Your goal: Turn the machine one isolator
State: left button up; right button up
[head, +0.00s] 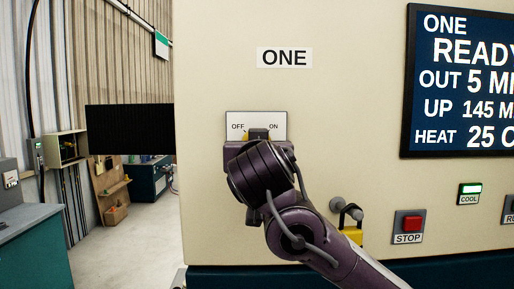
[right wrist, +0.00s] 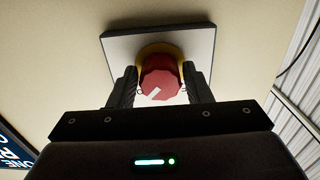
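The machine one isolator is a red knob (right wrist: 160,80) with a white mark, on a yellow ring and a pale plate. The plate (head: 281,118) reads OFF on the left and ON on the right in the head view, under a ONE label (head: 284,57). My right gripper (head: 258,135) is at the plate and hides the knob there. In the right wrist view its two fingers (right wrist: 160,88) stand on either side of the knob, with a small gap visible at each side. The white mark points to the lower left in that view. My left gripper is not in view.
To the right are a yellow padlock (head: 353,235) at a grey fitting, a red STOP button (head: 411,224), a lit green COOL button (head: 470,189) and a READY display (head: 462,80). A dark panel (head: 128,130) juts out left of the machine. Open floor lies beyond.

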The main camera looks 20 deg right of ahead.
jog(key=c, duration=0.6)
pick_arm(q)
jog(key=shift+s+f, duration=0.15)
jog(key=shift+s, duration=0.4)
pick_arm(e)
jog(key=shift+o, duration=0.2)
pick_arm(q)
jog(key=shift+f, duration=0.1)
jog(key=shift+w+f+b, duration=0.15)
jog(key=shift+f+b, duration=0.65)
jog(key=shift+b, duration=0.2)
pick_arm(e)
jog(key=n, duration=1.7)
jog(key=shift+d+r+n, duration=0.2)
jog(key=shift+r+n, duration=0.05)
jog(key=shift+n, duration=0.15)
jog(key=o, duration=1)
jog(key=shift+c, duration=0.2)
